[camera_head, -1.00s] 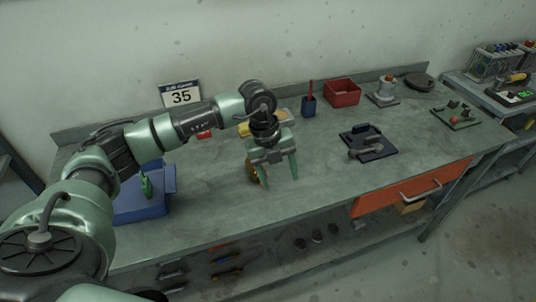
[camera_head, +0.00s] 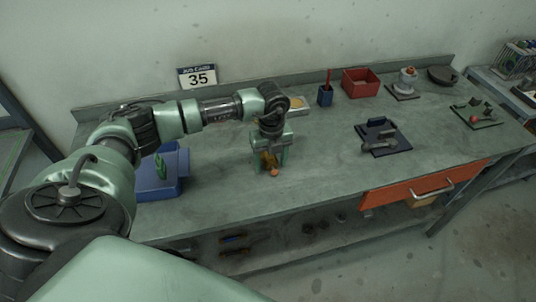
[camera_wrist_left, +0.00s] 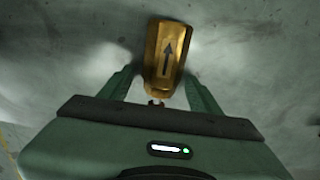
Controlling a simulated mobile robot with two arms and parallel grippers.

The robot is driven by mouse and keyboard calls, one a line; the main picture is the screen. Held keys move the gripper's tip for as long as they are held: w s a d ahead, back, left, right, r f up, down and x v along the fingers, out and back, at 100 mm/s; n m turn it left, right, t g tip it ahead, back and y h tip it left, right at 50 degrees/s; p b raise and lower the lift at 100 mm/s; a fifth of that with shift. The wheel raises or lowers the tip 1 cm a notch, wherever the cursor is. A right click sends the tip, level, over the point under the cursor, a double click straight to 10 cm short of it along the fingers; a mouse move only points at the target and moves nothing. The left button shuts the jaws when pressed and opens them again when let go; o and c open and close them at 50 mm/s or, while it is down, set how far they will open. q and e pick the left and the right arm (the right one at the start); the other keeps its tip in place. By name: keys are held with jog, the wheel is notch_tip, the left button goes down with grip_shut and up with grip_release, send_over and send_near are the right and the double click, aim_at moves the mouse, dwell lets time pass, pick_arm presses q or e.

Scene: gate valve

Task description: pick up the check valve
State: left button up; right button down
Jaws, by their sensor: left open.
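The check valve (camera_wrist_left: 168,50) is a brass-coloured body with a dark arrow on it, seen from above in the left wrist view. In the head view the brass valve (camera_head: 272,171) shows partly behind and between the fingers, low on the bench. My left gripper (camera_wrist_left: 160,88) is open, with one finger on each side of the valve's near end. A gap shows beside the fingers, and the valve's far end reaches beyond the fingertips. In the head view the left gripper (camera_head: 271,165) points down at the bench. My right gripper is not in view.
The grey workbench (camera_head: 220,200) is clear around the gripper. A blue bin (camera_head: 158,185) with a green item stands at left. A dark fixture (camera_head: 383,138), blue cup (camera_head: 325,96), red bin (camera_head: 360,83) and tray (camera_head: 299,106) lie to the right and behind.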

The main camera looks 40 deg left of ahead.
pick_arm(q)
grip_shut()
jog(key=shift+r, duration=0.1)
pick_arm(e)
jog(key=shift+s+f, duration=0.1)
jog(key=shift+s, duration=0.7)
pick_arm(q)
jog(key=shift+w, duration=0.1)
